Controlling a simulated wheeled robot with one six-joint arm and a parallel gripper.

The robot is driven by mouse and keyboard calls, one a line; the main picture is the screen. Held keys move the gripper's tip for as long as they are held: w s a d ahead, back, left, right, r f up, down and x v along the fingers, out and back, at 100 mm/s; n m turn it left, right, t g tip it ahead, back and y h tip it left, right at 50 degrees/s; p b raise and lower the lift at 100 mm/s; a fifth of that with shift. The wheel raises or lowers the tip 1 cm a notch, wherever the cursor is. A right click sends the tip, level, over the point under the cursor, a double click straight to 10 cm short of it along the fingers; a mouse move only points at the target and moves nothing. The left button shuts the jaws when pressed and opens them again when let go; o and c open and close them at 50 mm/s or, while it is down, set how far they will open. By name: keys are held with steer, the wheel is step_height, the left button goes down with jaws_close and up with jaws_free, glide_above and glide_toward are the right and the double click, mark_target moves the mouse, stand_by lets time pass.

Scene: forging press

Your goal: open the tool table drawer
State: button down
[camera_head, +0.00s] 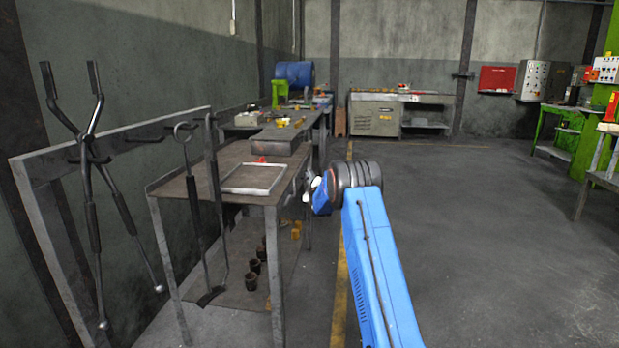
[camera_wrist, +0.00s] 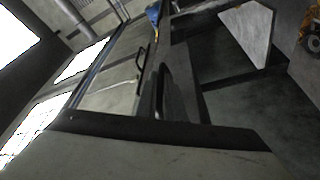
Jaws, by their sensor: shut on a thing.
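The tool table (camera_head: 235,199) is a worn metal table with a lower shelf, left of centre in the head view. My gripper (camera_head: 309,188) is at the table's right side, just below the level of the top, and shut on the drawer handle. The drawer front and the grip itself are too small and partly hidden in the head view. In the wrist view, a grey panel with a dark bar handle (camera_wrist: 140,57) lies at upper left. I cannot tell from the wrist view how far the drawer is open.
A shallow tray (camera_head: 253,191) lies on the table top. Long tongs (camera_head: 92,190) hang on a rack (camera_head: 42,205) at left. Dark cylindrical pieces (camera_head: 251,281) stand on the lower shelf. A workbench (camera_head: 322,112) stands behind. The floor (camera_head: 480,220) to the right is clear.

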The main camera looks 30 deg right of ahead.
steer(key=shift+d+f, duration=0.1)
steer(key=s+d, duration=0.6)
steer(key=d, duration=0.4)
steer(key=s+d, duration=0.7)
steer(key=d, duration=0.2)
steer(key=shift+s+d, duration=0.25)
steer(key=shift+d, duration=0.1)
steer(key=c, duration=1.9)
jaws_free()
steer(key=shift+o, duration=0.2)
steer(key=v, duration=1.7)
steer(key=shift+s, duration=0.2)
